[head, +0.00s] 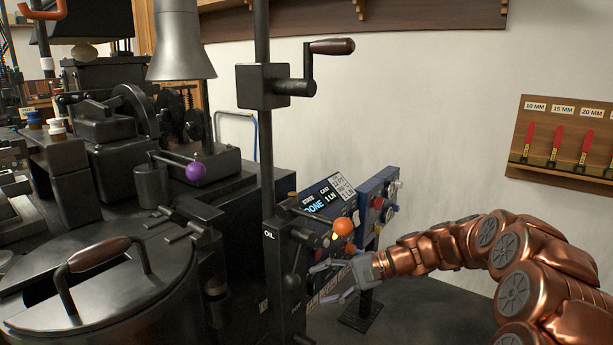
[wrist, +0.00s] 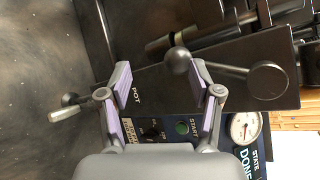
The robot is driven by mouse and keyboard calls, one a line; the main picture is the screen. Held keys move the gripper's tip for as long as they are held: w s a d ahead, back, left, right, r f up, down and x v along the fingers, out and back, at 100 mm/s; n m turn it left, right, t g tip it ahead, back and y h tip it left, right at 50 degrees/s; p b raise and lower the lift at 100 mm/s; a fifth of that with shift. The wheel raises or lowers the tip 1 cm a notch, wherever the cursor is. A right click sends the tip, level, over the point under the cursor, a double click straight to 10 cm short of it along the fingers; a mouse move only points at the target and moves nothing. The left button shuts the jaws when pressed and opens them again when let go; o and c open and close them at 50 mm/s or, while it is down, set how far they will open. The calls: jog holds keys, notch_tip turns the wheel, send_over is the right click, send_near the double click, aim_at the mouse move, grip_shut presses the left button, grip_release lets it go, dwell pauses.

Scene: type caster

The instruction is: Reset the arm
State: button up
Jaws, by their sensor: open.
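My copper-coloured arm (head: 430,252) reaches in from the right in the head view. My gripper (head: 330,282) is open in front of the caster's control panel, beside the dark column. In the wrist view the purple-padded fingers of my gripper (wrist: 162,80) stand apart with nothing held between them. A dark lever with a ball knob (wrist: 177,61) lies near the right finger; I cannot tell whether they touch. The control panel (wrist: 240,150) shows a green START button (wrist: 182,128) and a gauge (wrist: 243,127). The screen (head: 325,199) on the panel reads DONE.
The dark column (head: 268,170) with a crank handle (head: 330,47) stands left of my gripper. An orange ball knob (head: 343,227) sits just above it. A lidded pot (head: 110,285) is at the lower left. Red-handled tools (head: 556,143) hang on the right wall.

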jog(key=s+f+n+g+h, duration=0.1)
jog(key=s+n+g+h, duration=0.4)
jog(key=s, duration=1.4)
jog(key=s+d+f+n+t+h, duration=0.15)
jog(key=s+d+h, duration=0.25)
jog(key=s+d, duration=0.45)
jog(key=s+d+f+m+t+h, duration=0.1)
jog(key=s+d+f+h, duration=0.3)
jog(key=s, duration=0.7)
jog(key=s+p+v, duration=0.3)
jog(key=p+v, duration=0.9)
jog(key=v, duration=0.1)
jog(key=s+r+p+v, duration=0.1)
jog(key=s+p+v, duration=0.2)
jog(key=p+v, duration=1)
jog(key=shift+s+r+t+h, duration=0.25)
jog(key=shift+r+t+h, duration=0.2)
jog(key=shift+r, duration=0.3)
